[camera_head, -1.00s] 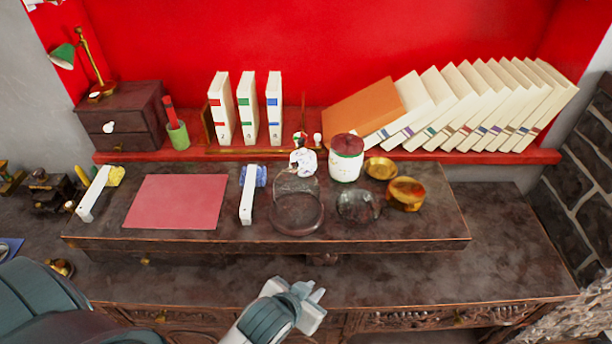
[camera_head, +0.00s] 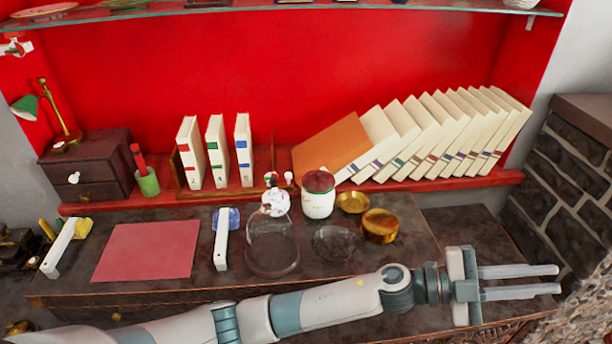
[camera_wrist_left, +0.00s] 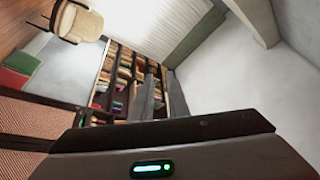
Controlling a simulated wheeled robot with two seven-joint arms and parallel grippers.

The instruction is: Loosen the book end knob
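A brass book end (camera_head: 225,192) stands on the red shelf around three upright books (camera_head: 216,152). My left gripper (camera_head: 557,280) is at the lower right, far from the knob. Its two fingers are apart, point right and hold nothing. The left wrist view shows only the room behind, with a bookcase (camera_wrist_left: 125,85). My right gripper is not in view.
An orange book (camera_head: 333,145) and several leaning cream books fill the shelf's right side. A white jar (camera_head: 318,204), brass bowls (camera_head: 380,226) and a glass dish (camera_head: 332,243) stand on the raised desk top. A dark stone wall (camera_head: 570,190) is at the right.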

